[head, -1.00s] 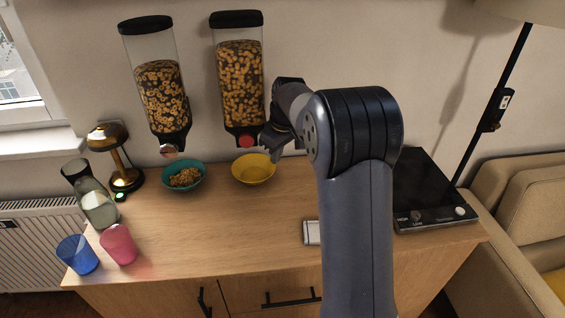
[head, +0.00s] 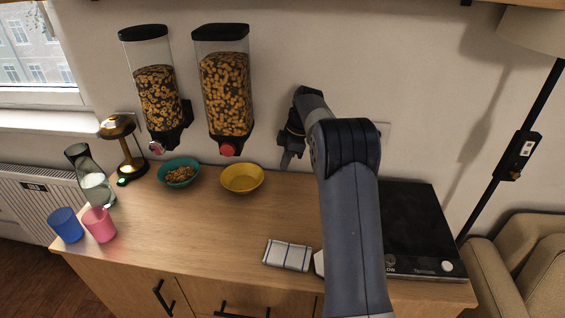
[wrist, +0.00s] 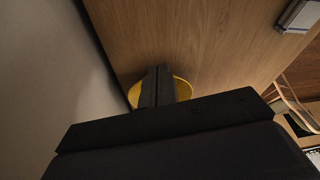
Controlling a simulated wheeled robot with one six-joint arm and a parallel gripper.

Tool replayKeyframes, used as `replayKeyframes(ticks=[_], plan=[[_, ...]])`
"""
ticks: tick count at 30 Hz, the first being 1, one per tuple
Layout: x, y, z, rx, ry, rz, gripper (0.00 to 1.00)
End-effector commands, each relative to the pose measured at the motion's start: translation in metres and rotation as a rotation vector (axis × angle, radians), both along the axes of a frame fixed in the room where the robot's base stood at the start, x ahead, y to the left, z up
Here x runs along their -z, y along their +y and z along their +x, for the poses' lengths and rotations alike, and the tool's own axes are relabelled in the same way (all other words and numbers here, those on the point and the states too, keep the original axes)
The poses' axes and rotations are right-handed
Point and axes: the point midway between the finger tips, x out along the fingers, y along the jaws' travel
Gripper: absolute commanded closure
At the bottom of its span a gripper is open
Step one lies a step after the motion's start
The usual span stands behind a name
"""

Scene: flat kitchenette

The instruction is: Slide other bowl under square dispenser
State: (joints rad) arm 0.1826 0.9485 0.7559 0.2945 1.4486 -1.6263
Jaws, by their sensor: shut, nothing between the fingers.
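The yellow bowl (head: 242,179) is on the counter, empty, just in front of and slightly right of the square dispenser (head: 226,92). That dispenser hangs on the wall, full of cereal rings, with a red knob at its bottom. My gripper (head: 287,160) is shut and empty, near the wall to the right of the yellow bowl and apart from it in the head view. In the wrist view, my shut fingers (wrist: 158,86) cover the middle of the yellow bowl (wrist: 183,88). The teal bowl (head: 179,173) holds cereal and stands below the round dispenser (head: 160,95).
A brass lamp (head: 122,150), a glass carafe (head: 91,180), a blue cup (head: 66,225) and a pink cup (head: 99,224) stand at the left. A folded cloth (head: 288,255) lies at the front. A black hob (head: 415,225) is at the right. The counter's middle is clear.

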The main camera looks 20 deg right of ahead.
Motion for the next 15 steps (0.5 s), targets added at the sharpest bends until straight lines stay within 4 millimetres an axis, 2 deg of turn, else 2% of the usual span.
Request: replayKeyframes(ticks=[10,15], plan=[[0.071,0.021,0.003,0.000,0.003,0.000,1.00],[0.068,0.047,0.008,-0.002,-0.001,-0.001,1.00]])
